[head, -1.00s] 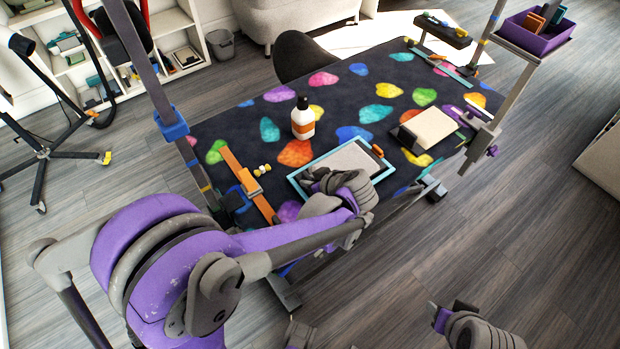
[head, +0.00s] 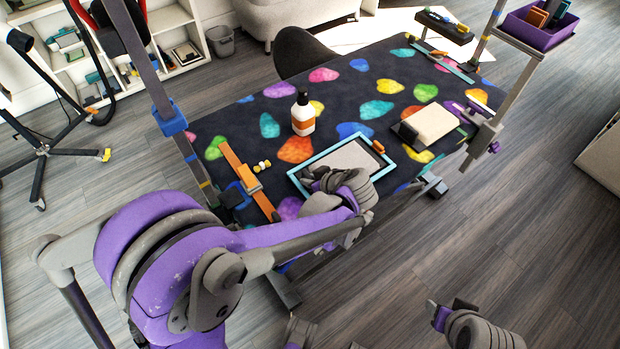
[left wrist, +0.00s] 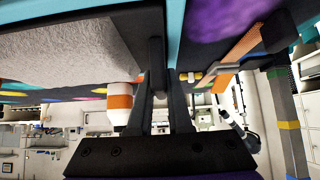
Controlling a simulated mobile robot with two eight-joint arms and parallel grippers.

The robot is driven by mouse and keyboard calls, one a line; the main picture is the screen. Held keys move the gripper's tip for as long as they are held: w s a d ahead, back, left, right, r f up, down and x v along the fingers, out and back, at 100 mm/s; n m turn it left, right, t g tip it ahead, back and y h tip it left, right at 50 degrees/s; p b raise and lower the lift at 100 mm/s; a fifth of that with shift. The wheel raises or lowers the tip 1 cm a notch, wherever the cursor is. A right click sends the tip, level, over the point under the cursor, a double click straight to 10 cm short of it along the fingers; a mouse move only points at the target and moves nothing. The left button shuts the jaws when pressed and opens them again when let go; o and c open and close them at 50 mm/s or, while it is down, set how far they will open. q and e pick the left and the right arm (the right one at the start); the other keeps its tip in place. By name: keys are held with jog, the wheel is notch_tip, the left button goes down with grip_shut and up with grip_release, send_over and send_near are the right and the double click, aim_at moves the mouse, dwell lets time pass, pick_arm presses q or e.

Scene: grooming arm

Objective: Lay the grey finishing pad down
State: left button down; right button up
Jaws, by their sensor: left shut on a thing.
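My left gripper (head: 314,178) is at the near left corner of a teal-rimmed tray (head: 322,160) on the dark patterned table. The slab is close to the tray's teal rim, which also shows in the left wrist view (left wrist: 174,30). I cannot tell whether it touches the tray.
A white bottle with an orange band (head: 303,113) stands behind the tray. An orange piece (head: 378,146) is at the tray's right end. A cream block (head: 432,121) lies further right. An orange strip (head: 247,178) lies at the table's left edge. The table's middle back is free.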

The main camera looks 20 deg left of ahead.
pick_arm(q)
jog(key=shift+f, duration=0.1)
jog(key=c, duration=0.8)
grip_release()
jog(key=shift+o, duration=0.2)
jog(key=p+v, duration=0.1)
jog(key=v, duration=1)
jog(key=s+a+r+m+h+p, duration=0.2)
jog(key=s+m+h+p, duration=0.1)
jog(key=s+m, duration=0.3)
jog(key=s+a+r+m+h+p, duration=0.2)
jog(key=s+m+h+p, duration=0.2)
jog(key=s+m, duration=0.2)
jog(key=shift+s+t+h, duration=0.4)
jog(key=shift+s, duration=0.55)
